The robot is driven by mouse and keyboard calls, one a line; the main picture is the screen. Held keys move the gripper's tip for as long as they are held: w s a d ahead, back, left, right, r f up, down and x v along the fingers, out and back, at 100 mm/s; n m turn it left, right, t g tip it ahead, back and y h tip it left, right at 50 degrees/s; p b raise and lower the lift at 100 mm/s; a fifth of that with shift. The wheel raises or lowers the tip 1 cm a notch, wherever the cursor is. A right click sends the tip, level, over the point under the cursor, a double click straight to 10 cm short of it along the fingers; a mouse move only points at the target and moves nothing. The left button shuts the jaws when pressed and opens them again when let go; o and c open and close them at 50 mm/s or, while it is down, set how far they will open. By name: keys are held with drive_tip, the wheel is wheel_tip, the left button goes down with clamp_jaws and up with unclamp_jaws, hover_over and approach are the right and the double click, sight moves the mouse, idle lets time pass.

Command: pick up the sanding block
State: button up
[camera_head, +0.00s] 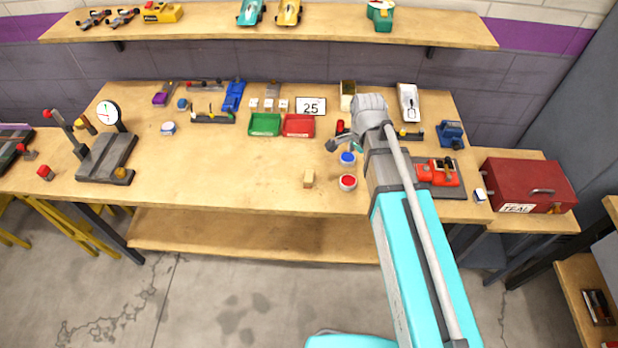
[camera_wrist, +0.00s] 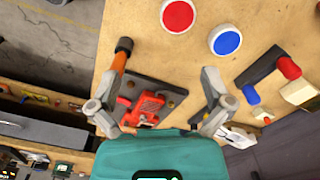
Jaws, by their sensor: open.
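A small tan block (camera_head: 308,179), which looks like the sanding block, lies near the front middle of the table. I cannot be sure that it is the one. My gripper (camera_head: 343,147) is above the table, behind and to the right of this block, partly hidden by my own arm. In the wrist view my gripper (camera_wrist: 163,88) is open, its two fingers spread with nothing held. Past the fingers is a red device (camera_wrist: 150,107) on a dark plate. The tan block does not show in the wrist view.
A red-lidded jar (camera_head: 347,182) and a blue-lidded jar (camera_head: 347,158) stand right of the tan block. Green (camera_head: 265,124) and red (camera_head: 299,125) trays lie behind. A small white-topped block (camera_head: 480,195) is near a red toolbox (camera_head: 527,185).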

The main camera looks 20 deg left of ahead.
sight(309, 175)
drive_tip(key=s+a+m, duration=0.1)
drive_tip(key=a+m, duration=0.4)
drive_tip(key=a, duration=1)
drive_tip(key=shift+r+m, duration=0.3)
drive_tip(key=shift+m, duration=0.1)
drive_tip(key=shift+f, duration=0.15)
wheel_tip(309, 175, down, 8)
drive_tip(key=b, duration=0.8)
drive_tip(key=shift+f, duration=0.15)
drive_tip(key=f+b, duration=0.3)
drive_tip(key=shift+w+d+f, duration=0.15)
drive_tip(key=shift+w+d, duration=0.05)
drive_tip(key=shift+d, duration=0.05)
drive_tip(key=shift+f+b, duration=0.95)
drive_tip(key=shift+b, duration=0.25)
